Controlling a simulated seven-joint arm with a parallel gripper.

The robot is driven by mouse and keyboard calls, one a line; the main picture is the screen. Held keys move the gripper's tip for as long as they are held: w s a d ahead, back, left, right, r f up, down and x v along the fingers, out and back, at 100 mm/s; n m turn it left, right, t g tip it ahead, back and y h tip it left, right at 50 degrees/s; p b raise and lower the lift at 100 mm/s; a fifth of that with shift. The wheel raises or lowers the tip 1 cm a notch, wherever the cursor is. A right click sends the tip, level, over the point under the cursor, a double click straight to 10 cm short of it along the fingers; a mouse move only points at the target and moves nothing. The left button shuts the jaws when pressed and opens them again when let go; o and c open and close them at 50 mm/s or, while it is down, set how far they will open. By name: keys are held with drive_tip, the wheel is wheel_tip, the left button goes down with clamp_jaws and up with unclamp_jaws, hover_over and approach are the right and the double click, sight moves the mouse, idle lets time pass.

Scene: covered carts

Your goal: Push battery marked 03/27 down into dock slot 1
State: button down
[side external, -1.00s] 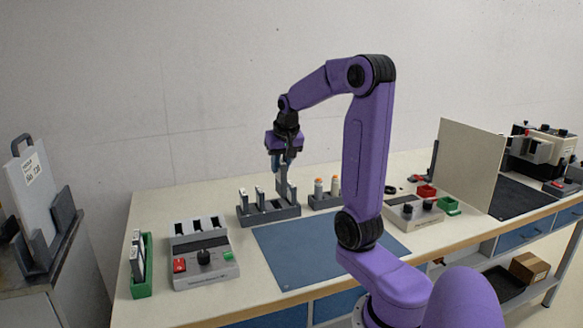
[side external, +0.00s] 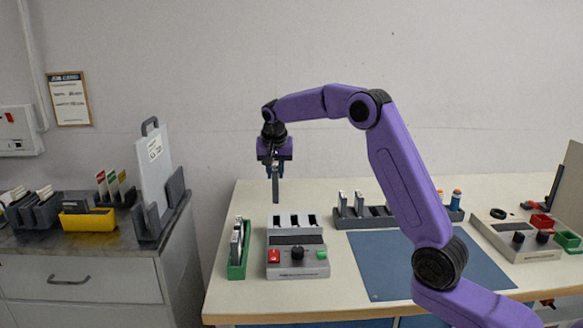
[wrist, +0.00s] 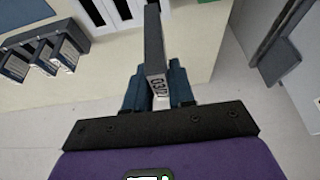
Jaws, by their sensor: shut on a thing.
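My gripper (side external: 274,172) is shut on a dark, slim battery (side external: 276,192), which hangs upright below the fingers. The wrist view shows this battery (wrist: 155,45) between my blue fingertips (wrist: 155,85), with a white label whose sideways print looks like 03/27. The grey dock (side external: 295,262) stands on the bench, with several white-edged slots along its top, a red button, a black knob and a green button. The battery is in the air above and slightly left of the dock, clear of it. The dock's slots show partly at the top of the wrist view (wrist: 110,10). Slot numbers are not readable.
A grey rack (side external: 375,222) with several batteries stands right of the dock. A green holder (side external: 236,272) with batteries stands close on its left. A blue mat (side external: 420,265) lies to the right. A side cabinet (side external: 90,270) stands left, across a gap.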

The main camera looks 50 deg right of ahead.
sight(275, 187)
drive_tip(key=shift+f, duration=2.8)
drive_tip(key=shift+f, duration=2.85)
drive_tip(key=c, duration=0.9)
unclamp_jaws()
drive_tip(key=v, duration=1.7)
drive_tip(key=shift+s+r, duration=0.1)
drive_tip(key=shift+r, duration=0.1)
drive_tip(key=shift+a, duration=0.1)
